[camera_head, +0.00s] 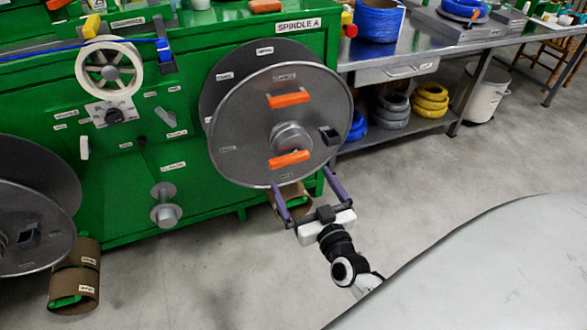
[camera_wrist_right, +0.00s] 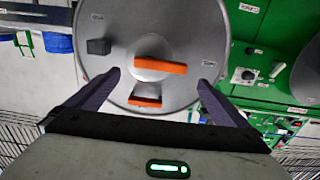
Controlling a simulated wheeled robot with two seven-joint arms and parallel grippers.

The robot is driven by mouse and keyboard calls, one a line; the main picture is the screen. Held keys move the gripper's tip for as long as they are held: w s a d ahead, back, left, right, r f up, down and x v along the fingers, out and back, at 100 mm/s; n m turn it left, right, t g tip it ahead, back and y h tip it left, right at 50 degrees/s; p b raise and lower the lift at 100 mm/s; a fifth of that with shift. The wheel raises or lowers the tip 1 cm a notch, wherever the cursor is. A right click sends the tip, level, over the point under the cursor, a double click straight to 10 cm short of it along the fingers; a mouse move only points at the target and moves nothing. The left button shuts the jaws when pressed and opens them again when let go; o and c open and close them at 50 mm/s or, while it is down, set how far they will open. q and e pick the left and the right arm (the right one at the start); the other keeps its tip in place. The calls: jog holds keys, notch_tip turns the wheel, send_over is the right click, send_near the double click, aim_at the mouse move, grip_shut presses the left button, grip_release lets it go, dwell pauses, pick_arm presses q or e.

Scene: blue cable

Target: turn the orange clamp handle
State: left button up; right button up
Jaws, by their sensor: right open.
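A large round grey disc (camera_head: 238,125) is mounted on the green machine under the SPINDLE A label. Two orange handles are on its face: an upper one (camera_head: 289,99) and a lower one (camera_head: 289,160) by the central hub. The wrist view, turned over, shows the hub-side handle (camera_wrist_right: 160,67) and the other handle (camera_wrist_right: 145,101). I cannot tell from the small labels which is the clamp handle. My right gripper (camera_head: 299,178) is open and empty at the disc's lower edge. In the wrist view its fingers (camera_wrist_right: 159,77) frame the handles, with no visible contact. My left gripper is not in view.
A black block (camera_head: 328,135) sticks out of the disc on the right. Another grey disc (camera_head: 36,190) is at the left. A metal workbench (camera_head: 400,70) with coils below stands right of the machine. Floor (camera_head: 450,165) is clear there. A pale surface (camera_head: 500,270) fills the lower right.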

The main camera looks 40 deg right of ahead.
aim_at(291, 162)
jog(key=b+x, duration=0.1)
jog(key=x, duration=0.6)
jog(key=shift+w, duration=0.1)
jog(key=c, duration=1.4)
jog(key=shift+o, duration=0.2)
